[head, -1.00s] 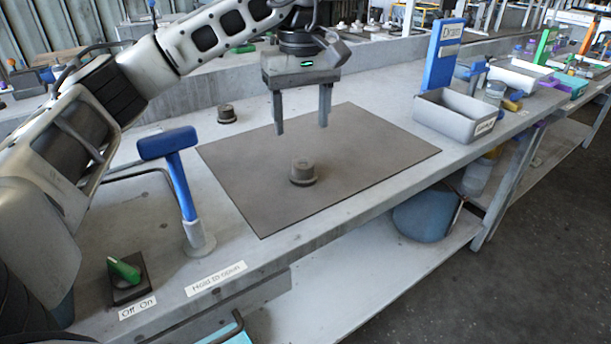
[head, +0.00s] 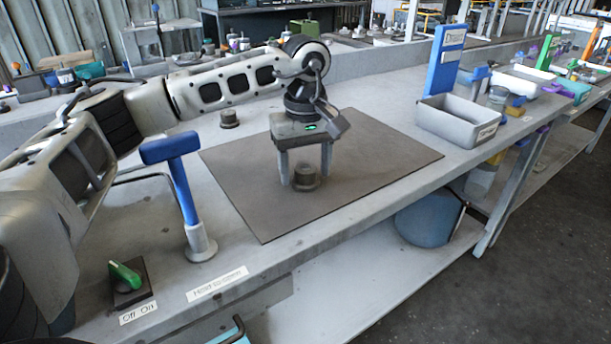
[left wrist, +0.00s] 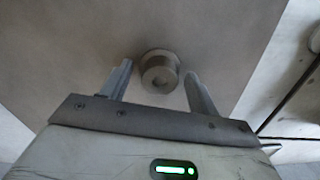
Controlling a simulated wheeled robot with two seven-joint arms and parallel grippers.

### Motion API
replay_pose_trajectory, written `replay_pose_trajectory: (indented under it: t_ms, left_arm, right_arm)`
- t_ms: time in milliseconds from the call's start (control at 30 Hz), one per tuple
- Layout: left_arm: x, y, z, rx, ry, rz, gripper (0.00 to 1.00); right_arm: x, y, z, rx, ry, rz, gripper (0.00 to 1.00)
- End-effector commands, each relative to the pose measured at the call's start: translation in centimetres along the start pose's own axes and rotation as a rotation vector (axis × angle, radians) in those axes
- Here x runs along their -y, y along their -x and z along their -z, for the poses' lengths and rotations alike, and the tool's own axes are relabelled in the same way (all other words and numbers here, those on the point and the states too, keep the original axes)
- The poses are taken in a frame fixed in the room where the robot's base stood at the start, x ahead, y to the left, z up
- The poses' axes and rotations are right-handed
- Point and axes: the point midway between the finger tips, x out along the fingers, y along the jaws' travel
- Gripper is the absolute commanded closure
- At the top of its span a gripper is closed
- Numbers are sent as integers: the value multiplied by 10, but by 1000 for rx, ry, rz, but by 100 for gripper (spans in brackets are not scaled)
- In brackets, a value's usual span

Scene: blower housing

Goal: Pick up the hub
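The hub (head: 306,178) is a small dark grey-brown stepped cylinder standing upright on the brown mat (head: 240,182). My left gripper (head: 307,180) is lowered over it, fingers pointing down, one on each side of the hub in the head view. In the left wrist view the hub (left wrist: 160,72) shows just beyond and between the two fingertips (left wrist: 160,73), with a gap on both sides. The left gripper is open and holds nothing. My right gripper is in neither view.
A second similar dark part (head: 229,118) stands behind the mat. A blue-handled lever (head: 180,185) and a green switch (head: 126,275) are at the left front. A grey bin (head: 460,124) and blue sign (head: 444,58) stand right of the mat. The mat around the hub is clear.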

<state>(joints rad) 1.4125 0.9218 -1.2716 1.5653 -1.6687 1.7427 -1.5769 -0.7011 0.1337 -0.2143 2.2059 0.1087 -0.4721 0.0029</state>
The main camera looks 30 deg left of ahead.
Motion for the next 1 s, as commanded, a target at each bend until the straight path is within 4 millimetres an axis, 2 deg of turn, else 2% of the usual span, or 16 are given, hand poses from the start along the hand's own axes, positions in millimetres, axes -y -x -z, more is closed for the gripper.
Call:
replay_pose_trajectory:
  t_ms: [33,167,200,467,667,800,1000]
  left_arm:
    - [0,0,0,0,0,0,51]
    - [0,0,0,0,0,0,87]
    - [0,0,0,0,0,0,91]
    - [0,2,0,0,0,-2,91]
    - [-1,13,0,-1,1,-5,91]
    - [-1,34,0,-1,0,-6,91]
    - [17,73,-29,-3,-5,-7,91]
  right_arm:
    - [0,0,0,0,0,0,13]
    - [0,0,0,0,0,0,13]
    - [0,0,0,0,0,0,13]
    - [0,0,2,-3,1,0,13]
    - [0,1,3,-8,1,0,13]
    - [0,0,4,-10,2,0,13]
    - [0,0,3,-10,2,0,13]
